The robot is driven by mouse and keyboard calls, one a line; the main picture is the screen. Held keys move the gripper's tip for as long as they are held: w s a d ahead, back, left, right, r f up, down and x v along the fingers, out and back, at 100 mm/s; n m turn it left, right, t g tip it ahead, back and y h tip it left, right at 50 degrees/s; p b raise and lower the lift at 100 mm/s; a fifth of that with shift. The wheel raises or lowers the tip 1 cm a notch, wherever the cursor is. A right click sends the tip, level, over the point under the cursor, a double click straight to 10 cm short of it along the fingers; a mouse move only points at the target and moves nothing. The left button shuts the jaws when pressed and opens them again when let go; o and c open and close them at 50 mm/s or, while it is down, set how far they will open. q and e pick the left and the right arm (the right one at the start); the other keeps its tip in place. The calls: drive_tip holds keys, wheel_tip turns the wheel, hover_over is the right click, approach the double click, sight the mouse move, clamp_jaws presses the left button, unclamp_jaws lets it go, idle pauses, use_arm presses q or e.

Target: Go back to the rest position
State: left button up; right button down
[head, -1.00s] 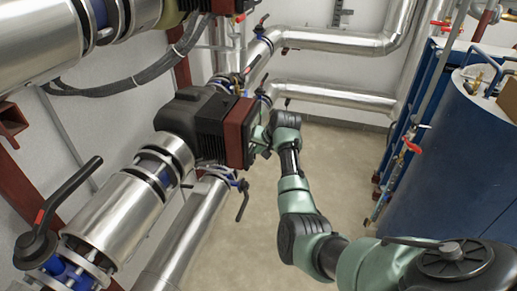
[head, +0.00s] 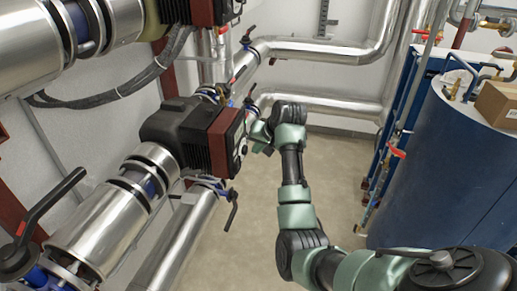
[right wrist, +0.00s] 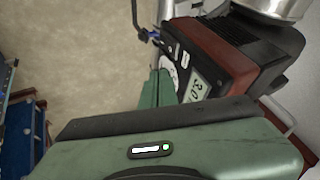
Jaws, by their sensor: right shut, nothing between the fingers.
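My right arm reaches forward in the head view, and its green gripper (head: 260,140) is just right of the dark red face of a black pump (head: 195,134). In the right wrist view the two green fingers of the right gripper (right wrist: 157,88) are together, with nothing between them. They point beside the pump's display (right wrist: 198,86), which reads about 3.0, and a round pale dial (right wrist: 172,72). I cannot tell the exact gap to the pump face. My left gripper is out of view.
Silver insulated pipes (head: 320,50) run along the wall and below the pump. A black lever valve (head: 40,225) is at the left. A blue tank (head: 440,165) with a cardboard box (head: 497,103) on top stands right. Bare floor (head: 335,180) lies between.

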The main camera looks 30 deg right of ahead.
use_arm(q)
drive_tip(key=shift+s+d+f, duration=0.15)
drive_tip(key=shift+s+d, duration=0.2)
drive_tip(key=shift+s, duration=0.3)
use_arm(e)
drive_tip(key=shift+s+r, duration=0.3)
drive_tip(key=shift+r, duration=0.2)
